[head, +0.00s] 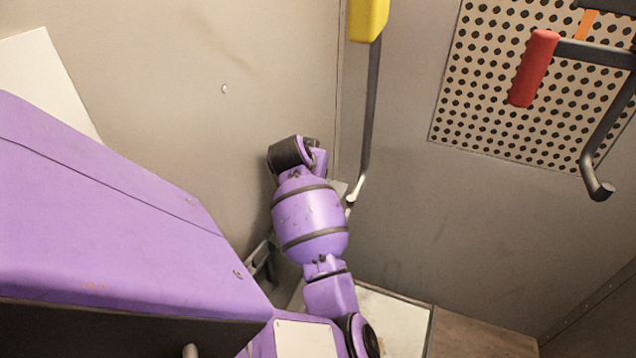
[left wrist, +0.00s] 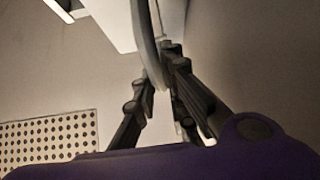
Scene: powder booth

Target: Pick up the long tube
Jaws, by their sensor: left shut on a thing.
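A long thin grey tube (head: 371,105) with a yellow block (head: 368,18) at its top runs down the head view. Its bent lower end shows beside a purple arm link. In the left wrist view, my left gripper (left wrist: 160,85) is shut on a long grey curved piece (left wrist: 146,40) that runs up out of the picture. I cannot tell for sure whether this piece is the same tube. The left fingers are not clearly visible in the head view. My right gripper is not in view.
A red cylinder (head: 534,68) on a grey bar and a bent dark rod (head: 605,130) stand at upper right, in front of a perforated panel (head: 480,100). The panel also shows in the left wrist view (left wrist: 50,138). Grey walls are close around; a pale slab lies below.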

